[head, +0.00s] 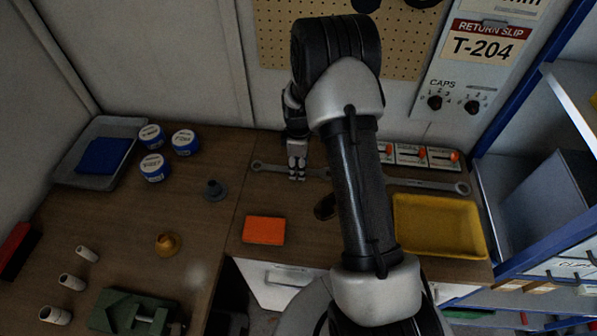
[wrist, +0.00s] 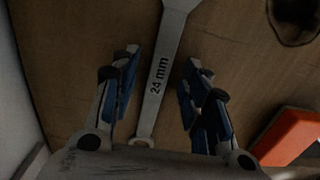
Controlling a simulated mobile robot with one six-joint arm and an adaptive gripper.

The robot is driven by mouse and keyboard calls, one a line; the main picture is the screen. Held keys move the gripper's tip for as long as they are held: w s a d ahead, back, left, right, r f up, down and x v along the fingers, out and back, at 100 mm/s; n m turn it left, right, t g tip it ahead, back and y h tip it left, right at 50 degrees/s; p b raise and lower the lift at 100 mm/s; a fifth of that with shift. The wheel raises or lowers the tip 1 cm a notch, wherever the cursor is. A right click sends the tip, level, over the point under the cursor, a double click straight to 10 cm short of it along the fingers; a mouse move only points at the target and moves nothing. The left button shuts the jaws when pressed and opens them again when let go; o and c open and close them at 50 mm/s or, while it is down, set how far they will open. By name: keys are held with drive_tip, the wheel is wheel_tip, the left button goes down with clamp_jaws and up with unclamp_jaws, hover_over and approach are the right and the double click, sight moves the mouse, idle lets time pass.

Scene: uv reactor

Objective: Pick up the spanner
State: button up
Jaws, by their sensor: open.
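A grey metal spanner (head: 275,168) lies on the brown bench under my gripper (head: 297,174). In the wrist view the spanner (wrist: 158,85) is marked "24 mm" and runs lengthwise between the two open fingers (wrist: 162,75). Bench shows on both sides of its handle, and neither finger appears to touch it. Its ring end is low in that view, and its wider end is cut off at the top. My arm hides part of the bench in the head view. A second spanner (head: 428,186) lies to the right, its left end near my arm.
An orange block (head: 263,230) lies in front of my gripper. A dark round object (head: 325,206) is partly behind my arm. A yellow tray (head: 438,226) is at right; several blue-and-white tubs (head: 185,142) stand at left. The pegboard wall (head: 270,35) rises behind.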

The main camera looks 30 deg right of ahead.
drive_tip(key=shift+c, duration=0.3)
clamp_jaws()
idle(0.3)
